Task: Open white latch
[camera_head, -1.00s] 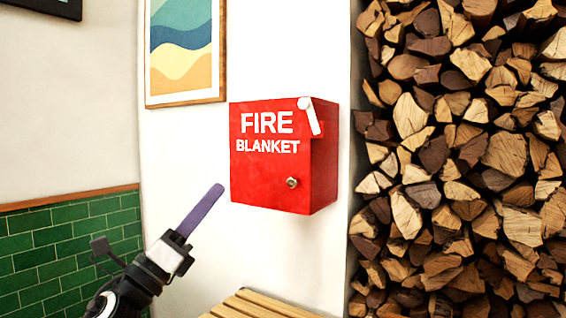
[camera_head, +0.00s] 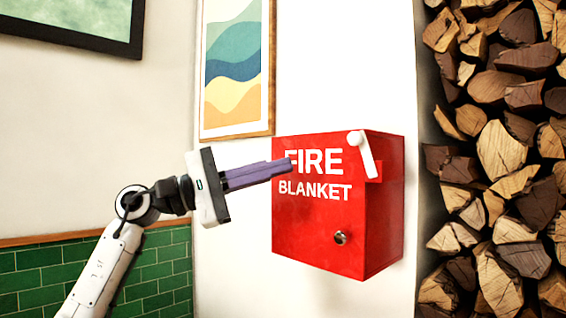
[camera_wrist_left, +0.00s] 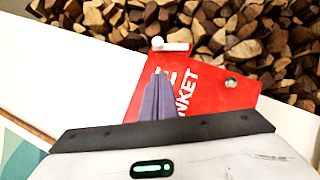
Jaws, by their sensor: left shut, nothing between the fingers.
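The white latch (camera_head: 364,154) is a short lever with a round end on the upper right of the red fire blanket box (camera_head: 310,230). It slants down and to the right, over the box's front right edge. It also shows in the left wrist view (camera_wrist_left: 172,45), beyond the fingertips. My left gripper (camera_head: 290,166) has purple fingers, shut and empty. Its tips overlap the box's upper left front in the head view, left of the latch and apart from it. In the left wrist view the fingers (camera_wrist_left: 161,78) point toward the latch. My right gripper is not in view.
A round metal lock (camera_head: 340,238) sits low on the box front. A framed wave picture (camera_head: 237,70) hangs above left of the box. Stacked firewood (camera_head: 505,180) fills the right side. Green tiles (camera_head: 40,280) line the lower left wall. The space below the box is clear.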

